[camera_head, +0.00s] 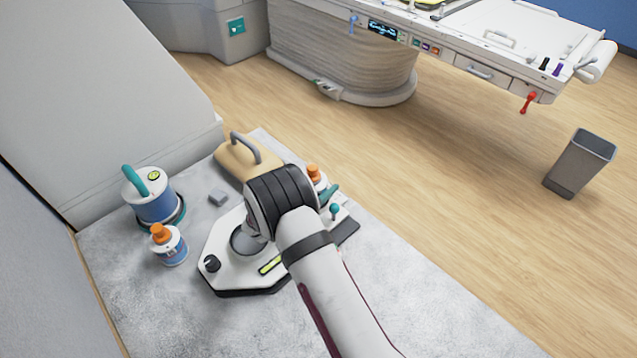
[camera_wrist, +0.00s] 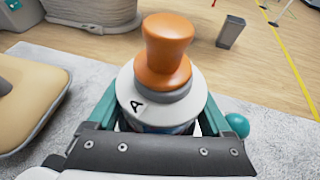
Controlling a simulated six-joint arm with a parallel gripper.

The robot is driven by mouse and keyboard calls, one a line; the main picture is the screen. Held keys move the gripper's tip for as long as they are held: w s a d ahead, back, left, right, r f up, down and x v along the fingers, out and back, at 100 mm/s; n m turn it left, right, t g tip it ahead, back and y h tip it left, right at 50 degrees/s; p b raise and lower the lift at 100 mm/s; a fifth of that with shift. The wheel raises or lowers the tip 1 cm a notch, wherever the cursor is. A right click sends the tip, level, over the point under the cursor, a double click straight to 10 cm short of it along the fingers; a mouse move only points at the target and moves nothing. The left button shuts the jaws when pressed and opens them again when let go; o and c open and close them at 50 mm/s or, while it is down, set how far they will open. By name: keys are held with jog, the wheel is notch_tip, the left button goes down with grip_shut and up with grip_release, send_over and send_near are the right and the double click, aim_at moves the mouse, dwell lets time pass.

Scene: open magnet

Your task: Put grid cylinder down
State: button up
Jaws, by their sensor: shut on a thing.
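My gripper (camera_wrist: 157,118) has its teal fingers shut on either side of a white cylinder with an orange knob (camera_wrist: 165,55). An "A" label shows on its white top, and a little blue shows low on its side. Its lower part is hidden, so I cannot see a grid pattern or whether its base touches anything. In the head view, the cylinder's orange knob (camera_head: 314,172) shows just beyond my dark wrist, and one teal finger of my gripper (camera_head: 329,193) shows beside it.
A similar orange-topped bottle (camera_head: 171,250) and a blue-and-white canister with a teal handle (camera_head: 155,205) stand at left on the grey surface (camera_head: 420,315). A tan case (camera_head: 240,160) lies behind. A white device (camera_head: 225,270) sits under my wrist. The surface's front right is clear.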

jog(key=shift+f, duration=0.25)
jog(key=o, duration=1.5)
jog(key=shift+r, duration=0.2)
jog(key=v, duration=1.2)
jog(key=s+d+r+m+g+h, duration=0.1)
jog(key=s+d+r+m+g, duration=0.45)
jog(key=d+m, duration=0.4)
jog(key=s+d+r+m+g+h, duration=0.1)
jog(key=s+d+r+m+g, duration=0.35)
jog(key=s+d+m, duration=0.45)
jog(key=s+d+r+m+g+y, duration=0.1)
jog(key=s+r+m+g+y, duration=0.2)
jog(key=s+m+y, duration=0.55)
jog(key=s+a+m+t+y, duration=0.1)
jog(key=s+a+m+y, duration=0.1)
jog(key=s+a+m, duration=0.3)
jog(key=s+m, duration=0.3)
jog(key=s, duration=0.1)
jog(key=shift+a+r, duration=0.25)
